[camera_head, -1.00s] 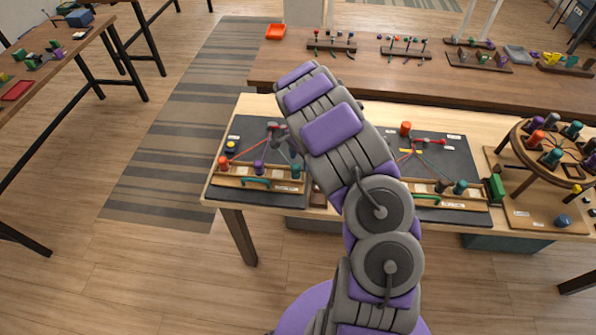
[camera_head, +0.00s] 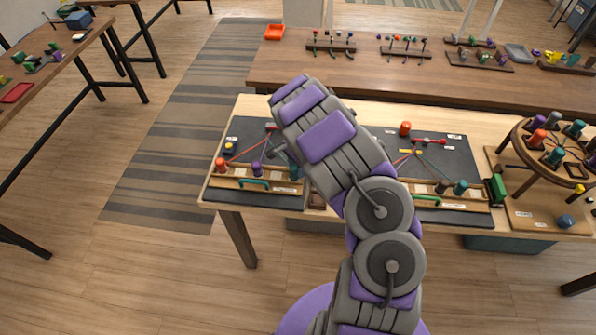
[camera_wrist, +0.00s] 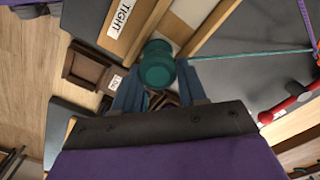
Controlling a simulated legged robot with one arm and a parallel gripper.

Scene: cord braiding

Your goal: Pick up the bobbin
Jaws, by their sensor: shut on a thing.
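In the wrist view a teal bobbin (camera_wrist: 157,62) sits between the two blue fingertips of my gripper (camera_wrist: 158,88), which is shut on it. A teal cord (camera_wrist: 250,54) runs from beside the bobbin to the right. The bobbin is at the wooden rail (camera_wrist: 131,28) with the TIGHT label; I cannot tell whether it still rests there. In the head view the teal bobbin (camera_head: 294,171) is partly hidden by my arm, at the right end of the left rail. My gripper (camera_head: 281,153) is mostly hidden there.
An orange bobbin (camera_head: 220,165) and a purple bobbin (camera_head: 257,169) stand on the same left rail. A red part (camera_wrist: 298,88) lies right of my gripper in the wrist view. A small brown tray (camera_wrist: 84,67) is on the left. A round braiding stand (camera_head: 515,140) is at the far right.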

